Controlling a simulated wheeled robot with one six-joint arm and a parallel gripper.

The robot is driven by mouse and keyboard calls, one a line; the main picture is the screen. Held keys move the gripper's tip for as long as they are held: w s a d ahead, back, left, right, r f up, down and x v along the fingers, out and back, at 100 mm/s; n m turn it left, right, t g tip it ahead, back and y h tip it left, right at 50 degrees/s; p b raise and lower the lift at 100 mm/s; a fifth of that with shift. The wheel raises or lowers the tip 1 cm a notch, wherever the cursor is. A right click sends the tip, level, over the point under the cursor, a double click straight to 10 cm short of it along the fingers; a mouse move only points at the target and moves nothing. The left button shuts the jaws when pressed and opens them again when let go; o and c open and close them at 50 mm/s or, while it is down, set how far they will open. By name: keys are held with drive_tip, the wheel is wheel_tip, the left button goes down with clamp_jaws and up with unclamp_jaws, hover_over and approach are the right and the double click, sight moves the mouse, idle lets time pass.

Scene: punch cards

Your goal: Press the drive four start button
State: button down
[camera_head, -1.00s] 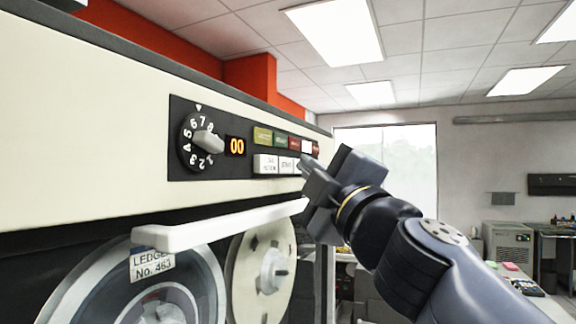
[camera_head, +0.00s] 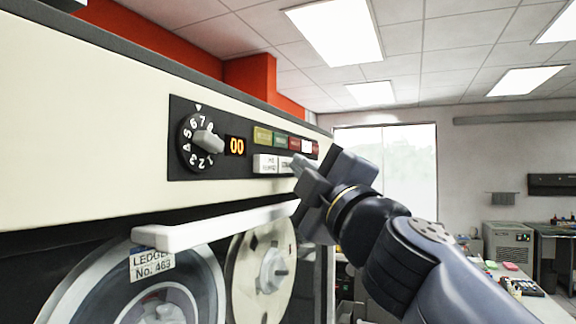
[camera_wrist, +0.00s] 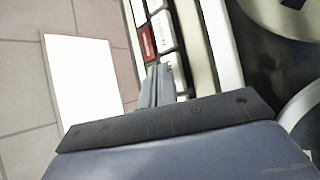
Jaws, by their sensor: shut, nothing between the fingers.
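A black control panel (camera_head: 182,101) on the cream cabinet holds a row of white buttons. The left white button (camera_head: 265,164) shows plainly. The white button beside it (camera_head: 284,166) carries lettering that looks like START, and its right part is hidden by my gripper. My gripper (camera_head: 297,162) is shut and empty, its tips pointing at the right part of this row. In the wrist view the shut fingertips (camera_wrist: 160,70) lie close to white buttons (camera_wrist: 162,32) and a red lamp (camera_wrist: 149,44). I cannot tell whether they touch a button.
A rotary dial (camera_head: 205,141) and an orange 00 display (camera_head: 236,146) sit left of the buttons, with coloured lamps (camera_head: 281,140) above them. A white bar (camera_head: 215,226) juts out below the panel, over two tape reels (camera_head: 262,275). Open room lies to the right.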

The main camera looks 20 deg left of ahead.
drive_tip(key=shift+a, duration=0.45)
idle(0.4)
drive_tip(key=shift+d, duration=0.9)
drive_tip(key=d, duration=0.1)
drive_tip(key=d+p, duration=0.1)
drive_tip(key=d, duration=0.1)
drive_tip(key=d+p, duration=0.1)
drive_tip(key=d, duration=0.1)
drive_tip(key=shift+s, duration=0.25)
idle(0.6)
